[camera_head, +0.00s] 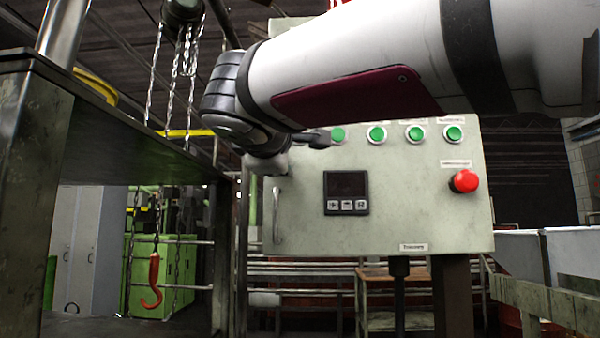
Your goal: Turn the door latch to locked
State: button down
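A pale grey-green control box (400,220) stands in the middle, with its front facing me. A slim vertical metal handle (276,215) is at the left edge of its front. I cannot tell whether this handle is the door latch, and no other latch shows clearly. My arm reaches in from the upper right, across the top of the box. My gripper (318,138) is at the box's upper left, above the handle and apart from it in the picture. Only a dark finger part shows; the wrist hides the rest, so its opening cannot be judged.
The box carries several green buttons (376,134), a red knob (464,181) and a small display (346,193). A dark metal frame (100,160) stands at the left. A red hook (152,282) hangs on a chain there. A railing (560,305) is at the lower right.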

dwell(0.4)
jog(key=c, duration=1.4)
grip_release()
jog(key=shift+s, duration=0.1)
jog(key=s, duration=1.1)
jog(key=shift+s+a, duration=0.25)
jog(key=shift+s, duration=0.15)
jog(key=shift+d+f, duration=0.1)
jog(key=shift+f, duration=0.05)
